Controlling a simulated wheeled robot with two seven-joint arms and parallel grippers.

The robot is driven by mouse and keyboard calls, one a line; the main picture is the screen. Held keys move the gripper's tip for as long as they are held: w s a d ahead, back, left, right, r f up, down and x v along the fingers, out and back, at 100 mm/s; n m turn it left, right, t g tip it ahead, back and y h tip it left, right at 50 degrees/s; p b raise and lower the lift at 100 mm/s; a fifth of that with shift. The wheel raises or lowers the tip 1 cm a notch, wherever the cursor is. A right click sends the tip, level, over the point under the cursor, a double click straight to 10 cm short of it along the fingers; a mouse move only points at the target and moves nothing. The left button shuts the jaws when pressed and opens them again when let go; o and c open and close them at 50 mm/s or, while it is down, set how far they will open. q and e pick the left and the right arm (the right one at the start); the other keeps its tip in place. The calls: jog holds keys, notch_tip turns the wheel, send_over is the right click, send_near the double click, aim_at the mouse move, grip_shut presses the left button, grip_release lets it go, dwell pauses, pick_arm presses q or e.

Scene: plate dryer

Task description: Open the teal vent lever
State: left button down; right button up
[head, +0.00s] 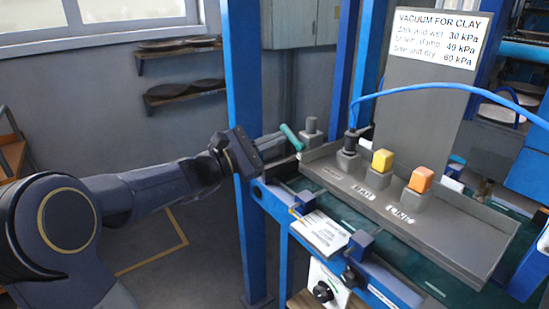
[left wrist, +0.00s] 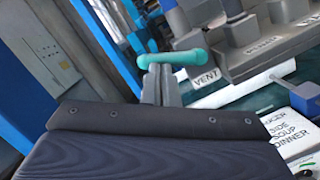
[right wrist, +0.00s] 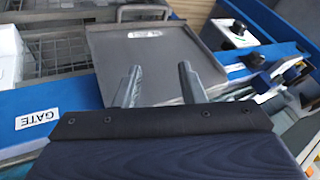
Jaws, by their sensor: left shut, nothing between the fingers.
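The teal vent lever (head: 291,137) is a short rounded bar at the left end of the grey valve panel (head: 455,245). In the left wrist view the lever (left wrist: 178,58) lies nearly level, just left of and above the VENT label (left wrist: 206,78). My left gripper (head: 278,143) is shut and empty, with its fingertips right at the lever. In the left wrist view its closed fingers (left wrist: 160,82) end just below the lever's left part; I cannot tell whether they touch it. My right gripper (right wrist: 158,80) is open and empty, over a grey plate.
A yellow knob (head: 382,160) and an orange knob (head: 420,179) stand on the panel. A blue post (head: 243,90) rises close behind my left wrist. A blue hose (head: 440,88) arches over the panel. A GATE label (right wrist: 37,119) marks a blue rail.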

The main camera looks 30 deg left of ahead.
pick_arm(q)
jog(key=r+m+b, duration=0.1)
jog(key=m+b, duration=0.1)
jog(key=m, duration=0.1)
jog(key=d+r+m+g+b, duration=0.1)
jog(key=m+b, duration=0.1)
jog(key=m, duration=0.2)
jog(key=d+r+m+g+b, duration=0.1)
jog(key=m+b, duration=0.1)
jog(key=m, duration=0.1)
jog(key=shift+s+r+m+h+b, duration=0.15)
jog(key=shift+s+m+h+b, duration=0.15)
jog(key=shift+s+b, duration=0.1)
dwell(0.5)
jog(key=shift+s+d+r+m+b, duration=0.1)
jog(key=shift+d+r+m+b, duration=0.15)
jog(key=shift+m+b, duration=0.45)
dwell(1.1)
